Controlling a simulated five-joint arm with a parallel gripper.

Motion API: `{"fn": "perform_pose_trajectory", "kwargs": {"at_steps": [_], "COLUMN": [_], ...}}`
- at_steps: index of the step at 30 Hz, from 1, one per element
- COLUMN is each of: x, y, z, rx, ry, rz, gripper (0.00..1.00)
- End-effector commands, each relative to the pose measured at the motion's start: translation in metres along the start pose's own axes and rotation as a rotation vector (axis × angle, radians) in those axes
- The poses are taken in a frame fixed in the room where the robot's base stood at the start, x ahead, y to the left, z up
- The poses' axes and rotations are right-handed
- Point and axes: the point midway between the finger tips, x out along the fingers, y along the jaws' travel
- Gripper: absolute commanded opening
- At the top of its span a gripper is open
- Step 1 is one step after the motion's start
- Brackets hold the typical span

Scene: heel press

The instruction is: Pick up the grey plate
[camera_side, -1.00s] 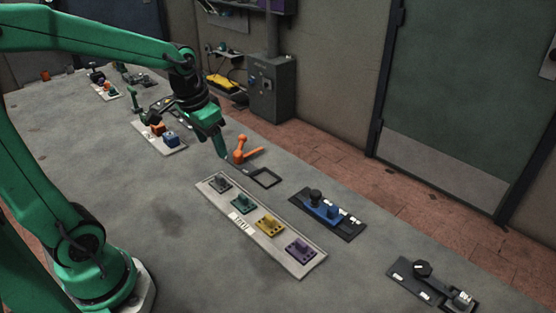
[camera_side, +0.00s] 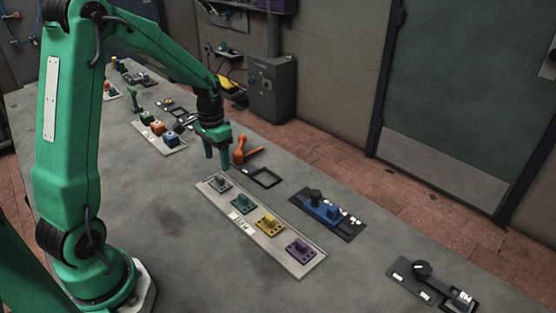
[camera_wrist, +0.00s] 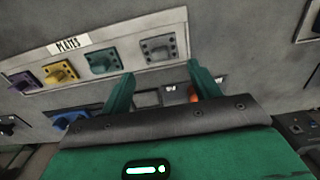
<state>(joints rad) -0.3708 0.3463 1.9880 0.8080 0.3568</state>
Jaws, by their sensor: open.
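The grey plate (camera_side: 221,184) lies at the far left end of a pale tray (camera_side: 288,263) on the table, with a small raised block on it. In the wrist view the grey plate (camera_wrist: 158,47) is at the right end of the row, ahead of my fingertips. My gripper (camera_side: 218,155) is open and empty, just above and behind the grey plate in the side view. In the wrist view its two green fingers (camera_wrist: 160,82) stand apart, short of the tray's edge.
Teal (camera_side: 243,203), yellow (camera_side: 269,225) and purple (camera_side: 300,250) plates share the tray. An orange lever (camera_side: 243,152) and a black square frame (camera_side: 267,178) stand close by. A blue fixture (camera_side: 325,209) is to the right.

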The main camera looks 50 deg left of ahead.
Motion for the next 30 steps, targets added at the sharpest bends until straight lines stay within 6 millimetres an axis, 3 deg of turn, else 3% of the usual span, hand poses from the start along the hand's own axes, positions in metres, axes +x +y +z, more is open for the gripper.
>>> {"fn": "perform_pose_trajectory", "kwargs": {"at_steps": [12,22,30], "x": [0.024,0.031,0.06], "y": [0.0,0.0,0.0], "z": [0.0,0.001,0.001], "rx": [0.0,0.0,0.0], "ry": [0.0,-0.001,-0.002], "rz": [0.0,0.0,0.001], "gripper": [0.62,0.62,0.62]}}
